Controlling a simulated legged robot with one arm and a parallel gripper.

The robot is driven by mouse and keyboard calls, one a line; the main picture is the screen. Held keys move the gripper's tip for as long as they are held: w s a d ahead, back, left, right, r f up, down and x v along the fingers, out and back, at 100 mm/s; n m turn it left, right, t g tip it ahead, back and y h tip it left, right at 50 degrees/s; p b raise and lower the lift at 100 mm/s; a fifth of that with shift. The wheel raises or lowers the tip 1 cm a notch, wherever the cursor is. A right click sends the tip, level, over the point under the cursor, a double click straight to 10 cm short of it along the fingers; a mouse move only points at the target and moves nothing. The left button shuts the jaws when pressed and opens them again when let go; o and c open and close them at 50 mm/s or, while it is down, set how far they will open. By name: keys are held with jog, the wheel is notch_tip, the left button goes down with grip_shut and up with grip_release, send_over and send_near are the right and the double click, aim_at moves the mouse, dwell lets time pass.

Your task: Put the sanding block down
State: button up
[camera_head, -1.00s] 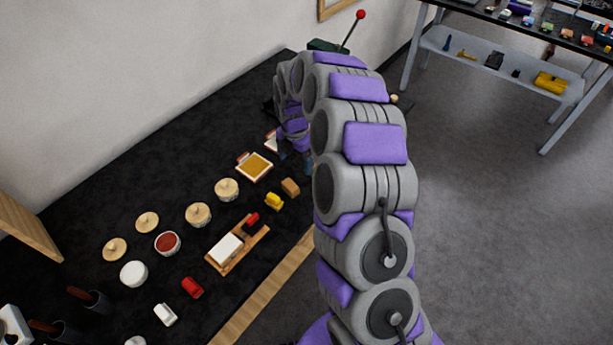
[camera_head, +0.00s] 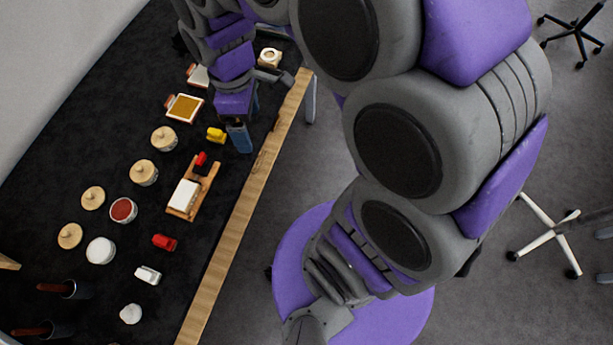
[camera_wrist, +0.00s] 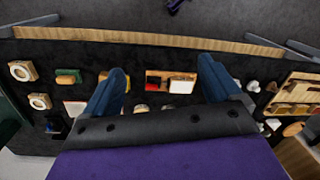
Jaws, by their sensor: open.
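My gripper (camera_wrist: 161,68) is open in the wrist view, its two blue fingers wide apart with nothing held between them. In the head view my gripper (camera_head: 239,138) hangs over the dark bench near its wooden front edge. A tan-and-green block (camera_wrist: 68,77), possibly the sanding block, lies on the bench left of the fingers in the wrist view. I cannot tell for certain which piece is the sanding block. A yellow block (camera_head: 216,135) lies just left of the gripper in the head view. The bench just behind the fingers is hidden there.
A wooden tray (camera_head: 205,188) with a white block (camera_head: 184,195) and a small red piece lies near the gripper; it shows between the fingers in the wrist view (camera_wrist: 165,73). Lidded jars (camera_head: 144,173) and a red-filled bowl (camera_head: 123,210) stand further left. Bare bench (camera_head: 70,130) lies toward the wall.

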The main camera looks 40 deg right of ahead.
jog(key=s+d+m, duration=0.2)
jog(key=s+m, duration=0.8)
jog(key=s, duration=0.7)
jog(key=shift+d+r+m+g, duration=0.2)
jog(key=shift+d+m+g, duration=0.1)
jog(key=shift+d+g, duration=0.1)
jog(key=shift+s, duration=0.1)
jog(key=shift+a, duration=0.35)
jog(key=shift+d, duration=0.25)
jog(key=shift+a, duration=0.1)
